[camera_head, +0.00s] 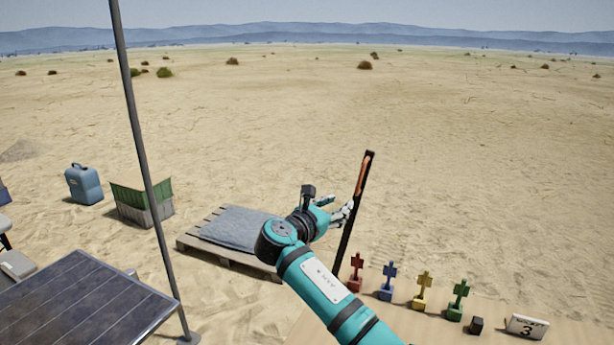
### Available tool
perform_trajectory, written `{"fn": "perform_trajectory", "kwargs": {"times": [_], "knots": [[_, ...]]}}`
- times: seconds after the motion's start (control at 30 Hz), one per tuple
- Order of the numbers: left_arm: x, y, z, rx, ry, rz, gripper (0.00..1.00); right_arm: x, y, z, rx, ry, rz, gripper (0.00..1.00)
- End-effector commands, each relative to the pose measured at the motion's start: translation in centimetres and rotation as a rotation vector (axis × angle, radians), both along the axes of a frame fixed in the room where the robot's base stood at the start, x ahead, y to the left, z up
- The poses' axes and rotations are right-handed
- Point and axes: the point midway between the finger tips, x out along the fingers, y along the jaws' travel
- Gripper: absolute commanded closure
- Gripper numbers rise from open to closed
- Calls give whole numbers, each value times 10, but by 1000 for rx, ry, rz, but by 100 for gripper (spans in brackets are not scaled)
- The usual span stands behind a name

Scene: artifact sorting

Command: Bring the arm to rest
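My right arm comes in from the bottom right, teal with black bands, and reaches out past the table. Its gripper (343,211) is at the far end, raised in front of or beside a dark upright post (345,235). The grey fingers are small and seen at an angle, so I cannot tell whether they are open or shut, or whether they touch the post. An orange, elongated thing (364,172) shows along the upper part of the post. My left gripper is not in view.
Red (356,272), blue (387,283), yellow (422,291) and green (458,300) figures stand on the tan table (500,335), beside a small black block (476,325) and a "3" sign (527,326). A pallet (222,257), pole (143,150) and solar panel (80,300) are left.

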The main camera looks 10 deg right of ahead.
Motion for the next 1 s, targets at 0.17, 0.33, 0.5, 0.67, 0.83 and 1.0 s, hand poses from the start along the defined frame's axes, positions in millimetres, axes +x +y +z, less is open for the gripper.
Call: {"fn": "perform_trajectory", "kwargs": {"times": [0.17,0.33,0.5,0.67,0.83,1.0], "knots": [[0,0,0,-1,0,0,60,-47,-5,-117,410,8,-25,66],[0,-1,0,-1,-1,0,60,-126,-13,-221,880,-16,-176,66],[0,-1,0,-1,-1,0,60,-233,-27,-296,1316,-79,-461,66],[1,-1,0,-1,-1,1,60,-323,-40,-322,1596,-173,-748,66],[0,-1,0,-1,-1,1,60,-384,-48,-325,1742,-252,-957,66],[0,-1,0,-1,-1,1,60,-428,-54,-319,1828,-317,-1114,66]]}}
